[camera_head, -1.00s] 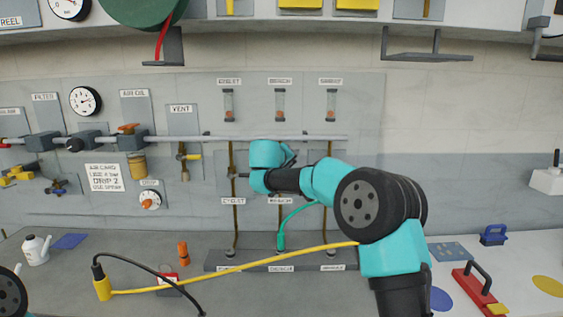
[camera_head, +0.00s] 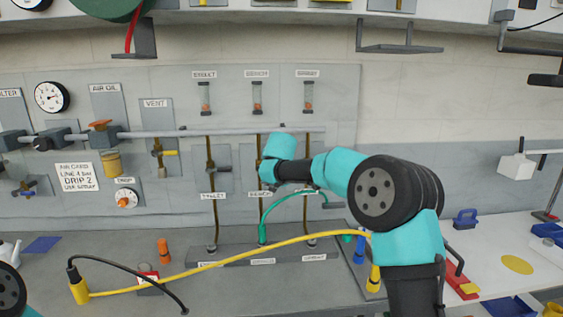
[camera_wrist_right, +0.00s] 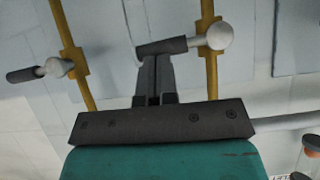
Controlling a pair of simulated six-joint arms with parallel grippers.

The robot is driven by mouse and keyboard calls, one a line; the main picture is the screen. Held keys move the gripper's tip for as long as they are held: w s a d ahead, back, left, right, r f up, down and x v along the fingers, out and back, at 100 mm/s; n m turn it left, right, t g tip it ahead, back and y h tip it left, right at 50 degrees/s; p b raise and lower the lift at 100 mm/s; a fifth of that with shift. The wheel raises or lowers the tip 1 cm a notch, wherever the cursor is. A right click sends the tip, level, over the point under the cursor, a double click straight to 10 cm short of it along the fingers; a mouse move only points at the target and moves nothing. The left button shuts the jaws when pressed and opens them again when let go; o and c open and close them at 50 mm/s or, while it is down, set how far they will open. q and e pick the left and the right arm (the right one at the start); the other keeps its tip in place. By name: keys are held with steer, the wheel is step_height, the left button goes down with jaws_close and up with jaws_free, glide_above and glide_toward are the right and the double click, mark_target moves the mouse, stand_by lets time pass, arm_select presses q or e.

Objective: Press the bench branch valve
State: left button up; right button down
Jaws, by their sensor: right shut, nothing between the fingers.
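The bench branch (camera_head: 258,143) is the middle of three brown pipes on the wall panel in the head view; my right wrist hides its valve there. The right wrist view looks upside down. In it, a valve with a pale round hub (camera_wrist_right: 219,36) on a brass pipe has a dark handle (camera_wrist_right: 163,46) lying sideways to the pipe. I take it for the bench branch valve, but its label is not visible. My right gripper (camera_wrist_right: 155,62) is shut and empty, its tips at the handle, apparently touching. My left gripper is out of view.
A neighbouring valve (camera_wrist_right: 52,69) with a sideways handle stands clear in the wrist view. The eyelet valve handle (camera_head: 221,168) is left of my right wrist.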

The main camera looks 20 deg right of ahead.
steer(key=shift+f, duration=0.1)
stand_by(0.6)
steer(key=w+r+v, duration=0.1)
steer(key=r+v, duration=0.1)
steer(key=v, duration=1)
steer(key=shift+r, duration=0.4)
